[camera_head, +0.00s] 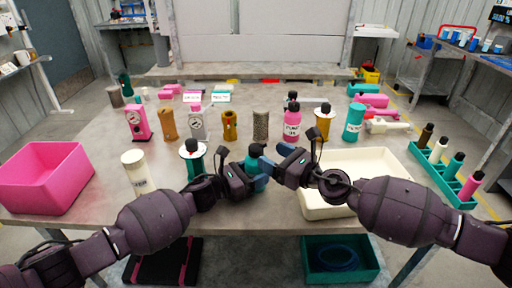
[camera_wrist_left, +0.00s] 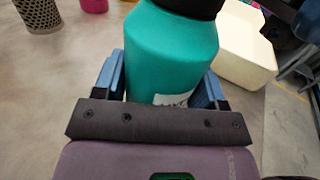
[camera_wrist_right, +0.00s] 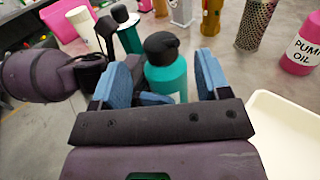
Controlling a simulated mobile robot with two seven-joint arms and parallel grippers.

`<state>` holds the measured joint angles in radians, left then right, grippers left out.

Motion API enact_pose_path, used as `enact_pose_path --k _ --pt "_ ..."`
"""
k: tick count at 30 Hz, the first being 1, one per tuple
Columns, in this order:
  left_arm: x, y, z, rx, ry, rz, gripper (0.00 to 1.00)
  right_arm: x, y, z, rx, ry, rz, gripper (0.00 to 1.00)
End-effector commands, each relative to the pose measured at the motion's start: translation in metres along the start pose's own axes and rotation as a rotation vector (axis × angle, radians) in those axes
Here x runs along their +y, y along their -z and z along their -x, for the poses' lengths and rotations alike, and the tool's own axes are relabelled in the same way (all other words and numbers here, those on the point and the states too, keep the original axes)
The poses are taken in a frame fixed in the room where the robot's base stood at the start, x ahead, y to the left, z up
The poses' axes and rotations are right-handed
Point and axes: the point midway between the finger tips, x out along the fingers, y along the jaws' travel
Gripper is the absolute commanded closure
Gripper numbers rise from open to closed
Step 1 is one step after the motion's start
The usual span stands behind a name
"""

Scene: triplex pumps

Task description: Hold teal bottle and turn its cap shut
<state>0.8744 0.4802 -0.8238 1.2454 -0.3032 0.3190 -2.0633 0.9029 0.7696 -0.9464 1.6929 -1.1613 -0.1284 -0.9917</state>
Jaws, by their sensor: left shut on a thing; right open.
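The teal bottle (camera_wrist_left: 170,55) stands between the blue fingers of my left gripper (camera_wrist_left: 165,88), which is shut on its body; a white label shows low on it. Its black cap (camera_wrist_right: 161,44) sits on top of the bottle in the right wrist view. In the head view the cap (camera_head: 256,150) shows between my two grippers, and the bottle is mostly hidden. My right gripper (camera_wrist_right: 155,82) is open, with its blue fingers spread on either side of the bottle's image and apart from the cap.
A cream tray (camera_head: 375,160) lies right of the grippers, and a pink bin (camera_head: 45,178) is at the left. A white cylinder (camera_head: 138,172) and a teal pump bottle (camera_head: 193,158) stand left of my left gripper. A pink pump-oil bottle (camera_head: 292,124) stands behind.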

Motion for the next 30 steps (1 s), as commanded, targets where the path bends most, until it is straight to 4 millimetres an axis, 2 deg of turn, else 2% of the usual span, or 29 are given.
enact_pose_path --k 1,6,12,24,25,30 --pt "0.000 0.000 0.000 0.000 0.000 0.000 0.69 0.001 -0.001 -0.010 -0.002 -0.001 0.000 0.30" --pt "0.000 0.000 0.000 0.000 0.000 0.000 0.69 0.001 0.000 -0.037 0.000 -0.002 -0.001 0.30" --pt "0.000 0.000 0.000 0.000 -0.001 0.000 0.69 0.000 -0.001 -0.057 -0.001 -0.001 -0.001 0.30" --pt "0.000 0.000 0.000 0.000 -0.001 0.000 0.69 0.000 0.000 -0.062 0.001 -0.001 -0.001 0.30" --pt "0.000 0.000 0.000 0.000 -0.001 0.000 0.69 0.000 0.000 -0.062 0.001 -0.001 -0.001 0.32" --pt "0.000 0.000 0.000 0.000 -0.001 0.000 0.69 0.000 0.000 -0.062 0.001 -0.001 -0.001 0.58"
